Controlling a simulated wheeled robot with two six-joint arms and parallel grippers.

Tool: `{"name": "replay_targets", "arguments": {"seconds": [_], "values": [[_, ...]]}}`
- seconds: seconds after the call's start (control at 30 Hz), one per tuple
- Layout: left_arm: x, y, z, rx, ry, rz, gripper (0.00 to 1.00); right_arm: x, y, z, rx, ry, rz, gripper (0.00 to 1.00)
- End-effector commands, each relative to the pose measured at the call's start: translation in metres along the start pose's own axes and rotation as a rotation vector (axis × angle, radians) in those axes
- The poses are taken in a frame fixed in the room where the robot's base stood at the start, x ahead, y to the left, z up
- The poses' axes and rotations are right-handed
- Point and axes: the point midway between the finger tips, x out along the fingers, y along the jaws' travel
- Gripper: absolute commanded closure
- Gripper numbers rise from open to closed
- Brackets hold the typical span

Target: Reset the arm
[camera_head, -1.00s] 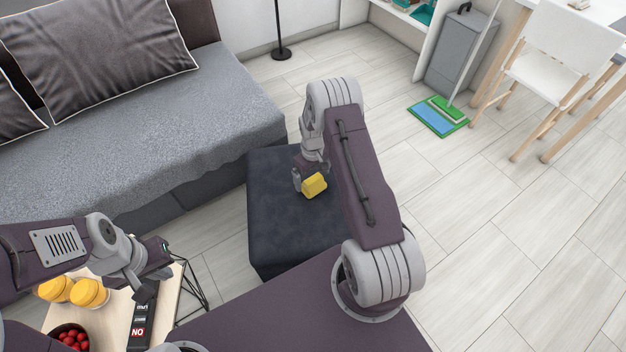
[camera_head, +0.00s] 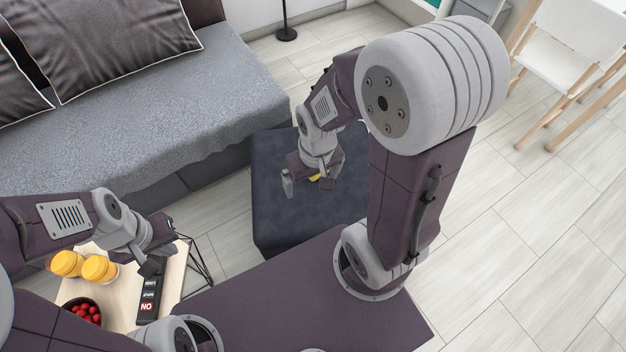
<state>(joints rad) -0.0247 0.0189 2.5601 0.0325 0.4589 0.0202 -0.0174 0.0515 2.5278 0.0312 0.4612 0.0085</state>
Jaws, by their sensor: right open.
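My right gripper (camera_head: 308,183) is over the dark ottoman (camera_head: 280,215), pointing down with its jaws apart. A small yellow object (camera_head: 316,178) shows only as a sliver beneath the gripper. Most of it is hidden, but it appears to lie on the ottoman and not to be clamped. The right arm is folded, with its elbow high on the right. My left gripper (camera_head: 150,266) hangs above the side table at the lower left. Its fingers overlap in the view, so their opening is unclear.
A grey sofa (camera_head: 120,120) stands at the left. The floor (camera_head: 500,240) at the right is clear.

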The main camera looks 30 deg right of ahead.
Motion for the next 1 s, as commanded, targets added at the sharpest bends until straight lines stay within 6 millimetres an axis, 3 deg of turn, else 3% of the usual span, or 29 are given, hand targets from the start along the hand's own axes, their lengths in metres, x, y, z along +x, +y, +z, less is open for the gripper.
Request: {"name": "replay_targets", "arguments": {"seconds": [0.1, 0.3, 0.43, 0.57, 0.83, 0.9, 1.0], "values": [[0.000, 0.000, 0.000, 0.000, 0.000, 0.000, 1.00, -0.003, -0.002, 0.009, 0.006, 0.004, -0.002, 0.00], [0.000, 0.000, 0.000, 0.000, 0.000, 0.000, 1.00, -0.003, -0.002, 0.009, 0.006, 0.003, -0.001, 0.00], [-0.017, 0.000, -0.002, 0.000, 0.000, 0.000, 1.00, -0.019, -0.002, 0.007, 0.006, 0.003, -0.001, 0.00], [-0.063, 0.001, -0.007, 0.000, 0.000, 0.000, 1.00, -0.066, -0.003, 0.002, 0.006, 0.003, -0.001, 0.00], [-0.201, 0.004, -0.021, 0.000, 0.001, 0.000, 1.00, -0.203, -0.005, -0.012, 0.006, 0.003, -0.001, 0.00], [-0.219, 0.004, -0.023, 0.000, 0.001, 0.000, 1.00, -0.222, -0.005, -0.014, 0.006, 0.003, -0.001, 0.00], [-0.222, 0.004, -0.023, 0.000, 0.000, 0.000, 1.00, -0.224, -0.005, -0.014, 0.006, 0.003, -0.001, 0.00]]}}
